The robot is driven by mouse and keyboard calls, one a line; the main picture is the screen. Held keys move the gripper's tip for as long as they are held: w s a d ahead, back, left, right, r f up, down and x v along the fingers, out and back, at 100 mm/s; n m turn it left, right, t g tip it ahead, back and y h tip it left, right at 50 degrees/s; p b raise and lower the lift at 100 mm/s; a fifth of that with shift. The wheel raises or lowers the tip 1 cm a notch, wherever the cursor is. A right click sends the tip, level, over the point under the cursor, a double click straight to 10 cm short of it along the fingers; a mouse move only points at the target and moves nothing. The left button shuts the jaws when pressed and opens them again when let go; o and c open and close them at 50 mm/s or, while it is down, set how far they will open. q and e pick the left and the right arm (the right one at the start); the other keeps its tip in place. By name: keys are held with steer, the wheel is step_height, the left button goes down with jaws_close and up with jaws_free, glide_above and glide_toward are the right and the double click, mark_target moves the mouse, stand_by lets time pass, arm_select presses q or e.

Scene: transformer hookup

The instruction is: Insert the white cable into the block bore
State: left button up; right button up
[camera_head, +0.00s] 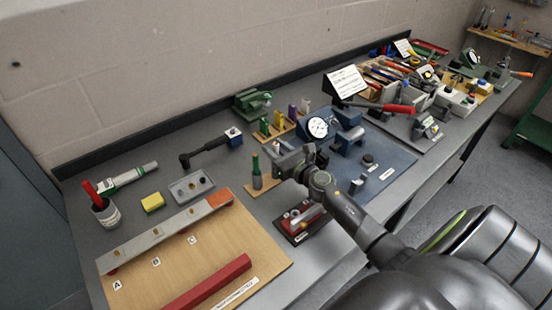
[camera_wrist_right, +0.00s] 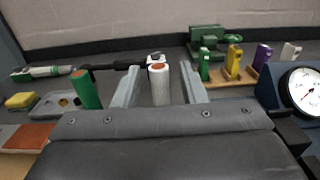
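My right gripper (camera_head: 283,160) is over the table beside a small wooden stand (camera_head: 264,186). In the right wrist view the gripper (camera_wrist_right: 160,88) is open. The white cable (camera_wrist_right: 160,88), a short upright piece with a copper-coloured end, stands between the two fingers with a gap on each side. In the head view the gripper hides it. A similar green cable (camera_wrist_right: 88,92) stands to the left of the fingers; it also shows in the head view (camera_head: 256,170). A red and dark block (camera_head: 303,221) with a silvery part lies in front of the gripper; I cannot make out its bore. My left gripper is not in view.
A wooden board (camera_head: 190,262) with a grey bar, labels and a red bar is at left. A grey tray (camera_head: 190,188) and a yellow block (camera_head: 152,201) lie behind it. A dial gauge (camera_head: 319,128) stands behind right of the gripper. Coloured pieces stand on a rack (camera_head: 277,135).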

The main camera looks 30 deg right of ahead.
jaws_close()
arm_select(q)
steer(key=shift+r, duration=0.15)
arm_select(e)
steer(key=shift+r, duration=0.15)
